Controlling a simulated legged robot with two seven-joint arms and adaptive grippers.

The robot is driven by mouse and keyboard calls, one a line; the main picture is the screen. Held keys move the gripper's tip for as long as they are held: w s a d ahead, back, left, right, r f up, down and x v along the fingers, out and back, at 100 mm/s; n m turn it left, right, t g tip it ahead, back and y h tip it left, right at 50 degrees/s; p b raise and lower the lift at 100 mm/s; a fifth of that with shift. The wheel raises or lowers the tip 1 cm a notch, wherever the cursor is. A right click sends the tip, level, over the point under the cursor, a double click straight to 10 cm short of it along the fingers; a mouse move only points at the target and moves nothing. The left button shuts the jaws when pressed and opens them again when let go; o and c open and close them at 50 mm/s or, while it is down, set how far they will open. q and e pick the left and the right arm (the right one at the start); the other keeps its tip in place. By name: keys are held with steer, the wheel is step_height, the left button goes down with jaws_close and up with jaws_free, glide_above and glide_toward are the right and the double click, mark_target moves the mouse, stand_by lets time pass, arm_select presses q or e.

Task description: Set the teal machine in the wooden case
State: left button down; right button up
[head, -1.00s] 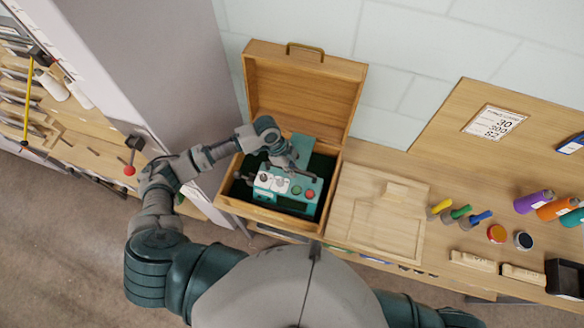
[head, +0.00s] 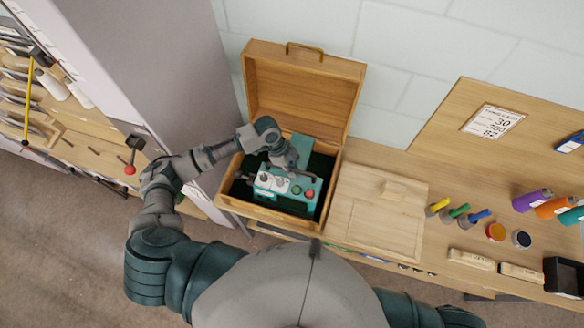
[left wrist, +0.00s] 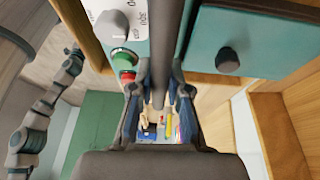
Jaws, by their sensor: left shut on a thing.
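The teal machine (head: 288,187) is inside the open wooden case (head: 300,98), between its walls, with its knobs and its green and red buttons facing up. Dark lining shows around it. My left gripper (head: 290,160) reaches in over the machine from the left. In the left wrist view, the left gripper (left wrist: 160,85) is shut on a dark bar of the machine, with the teal body (left wrist: 240,42) on both sides of it. Whether the machine's underside touches the case floor is hidden. My right gripper is not in view.
The case lid stands open against the tiled wall. A pale wooden board (head: 375,215) lies right of the case. Beyond it are several coloured bottles (head: 533,200) and a black box (head: 564,277). A grey cabinet (head: 150,60) stands close on the left.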

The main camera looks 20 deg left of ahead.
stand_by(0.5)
arm_select(q)
steer(key=shift+f+p, duration=0.35)
steer(key=shift+p, duration=0.05)
stand_by(0.6)
steer(key=shift+f, duration=0.4)
stand_by(0.9)
steer(key=c, duration=1.1)
jaws_free()
steer(key=shift+o, duration=0.2)
steer(key=shift+s+f, duration=0.1)
steer(key=shift+a, duration=0.15)
steer(key=v, duration=1.2)
steer(key=shift+w, duration=0.25)
